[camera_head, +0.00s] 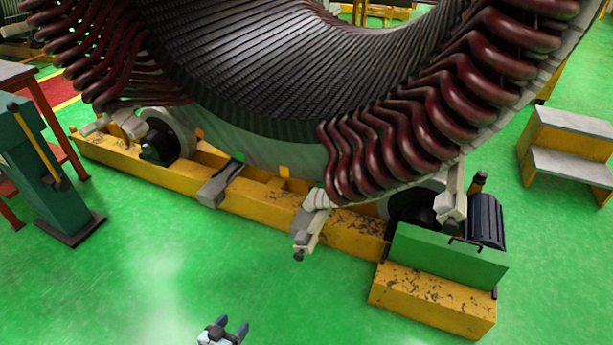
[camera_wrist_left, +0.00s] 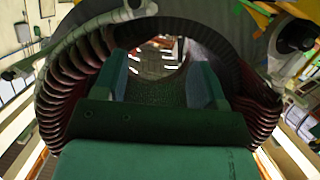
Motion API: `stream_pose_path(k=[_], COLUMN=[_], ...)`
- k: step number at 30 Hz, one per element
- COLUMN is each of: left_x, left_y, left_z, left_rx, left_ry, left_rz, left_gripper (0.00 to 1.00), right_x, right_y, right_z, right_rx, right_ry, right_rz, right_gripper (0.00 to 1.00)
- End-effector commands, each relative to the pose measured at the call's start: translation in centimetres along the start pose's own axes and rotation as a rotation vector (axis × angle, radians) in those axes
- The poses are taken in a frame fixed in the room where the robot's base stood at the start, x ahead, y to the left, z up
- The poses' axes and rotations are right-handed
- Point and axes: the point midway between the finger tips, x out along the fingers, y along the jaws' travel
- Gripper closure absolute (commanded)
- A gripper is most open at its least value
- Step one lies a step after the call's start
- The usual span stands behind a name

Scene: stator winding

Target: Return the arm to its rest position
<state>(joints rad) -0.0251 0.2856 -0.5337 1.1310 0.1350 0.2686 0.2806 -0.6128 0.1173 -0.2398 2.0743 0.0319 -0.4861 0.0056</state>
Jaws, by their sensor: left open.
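My left gripper (camera_head: 231,329) shows at the bottom edge of the head view, low over the green floor. Its two dark blue-grey fingers are apart with nothing between them. In the left wrist view the open fingers (camera_wrist_left: 162,85) stand wide apart, and the stator's round opening shows between and beyond them. The large stator (camera_head: 260,80) with its dark ribbed bore and dark red coil ends (camera_head: 395,145) fills the top of the head view. A clear gap of floor separates my left gripper from it. My right gripper is not in view.
The stator rests on a yellow base (camera_head: 265,205) with rollers and a green drive block (camera_head: 447,258). Yellow steps (camera_head: 570,150) stand at right. A green post (camera_head: 45,165) and a table (camera_head: 15,72) stand at left. The front floor is clear.

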Motion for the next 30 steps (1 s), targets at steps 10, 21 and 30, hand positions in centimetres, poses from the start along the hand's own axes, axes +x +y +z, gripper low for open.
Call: stream_pose_path(k=[10,21,30], left_x=[-5.4,-10.1,-14.1], left_y=[-12.4,-16.7,-10.0], left_z=[0.1,-0.9,-2.6], left_rx=[0.172,0.281,0.329], left_ry=[-0.074,-0.150,-0.242], left_rz=[-0.062,-0.090,-0.080], left_gripper=[0.35,0.35,0.35], right_x=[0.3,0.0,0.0], right_y=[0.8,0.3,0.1], right_z=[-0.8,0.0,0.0], right_rx=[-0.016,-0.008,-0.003], right_ry=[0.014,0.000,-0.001], right_rz=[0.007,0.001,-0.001], right_gripper=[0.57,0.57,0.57])
